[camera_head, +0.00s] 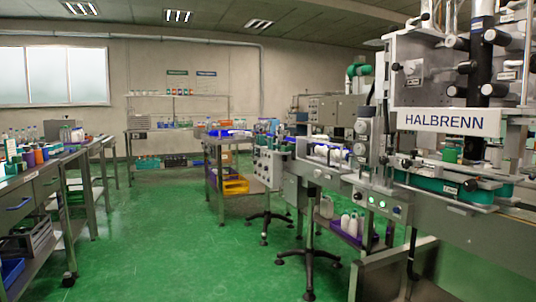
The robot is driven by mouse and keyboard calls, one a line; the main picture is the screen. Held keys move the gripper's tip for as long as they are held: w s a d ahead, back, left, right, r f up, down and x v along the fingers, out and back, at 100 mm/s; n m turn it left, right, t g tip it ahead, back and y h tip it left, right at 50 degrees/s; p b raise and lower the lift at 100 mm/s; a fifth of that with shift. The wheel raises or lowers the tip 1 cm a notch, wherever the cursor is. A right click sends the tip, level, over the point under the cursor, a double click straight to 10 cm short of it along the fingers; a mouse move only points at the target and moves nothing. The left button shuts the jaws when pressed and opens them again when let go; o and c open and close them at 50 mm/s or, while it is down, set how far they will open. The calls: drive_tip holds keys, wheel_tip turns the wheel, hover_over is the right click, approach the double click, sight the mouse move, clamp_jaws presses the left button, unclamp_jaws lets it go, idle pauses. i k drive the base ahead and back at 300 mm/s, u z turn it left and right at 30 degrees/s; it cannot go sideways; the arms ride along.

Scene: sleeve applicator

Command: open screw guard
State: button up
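The sleeve applicator (440,175), a grey machine with a white HALBRENN sign (448,121), fills the right side of the head view. On its conveyor, left of the main housing, is a low section with white and blue parts lying lengthwise (328,153). This may be the screw and its guard, but it is too small to tell, and so is whether a guard there is open or shut. My gripper is not in view.
A steel workbench with bottles and drawers (48,185) stands along the left. Open green floor (165,235) lies between it and the machine. Machine support feet (309,262) reach onto the floor. White bottles (348,222) stand in a purple crate under the conveyor.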

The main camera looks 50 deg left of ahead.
sight(329, 166)
drive_tip(key=u, duration=1.85)
drive_tip(key=i, duration=2.3)
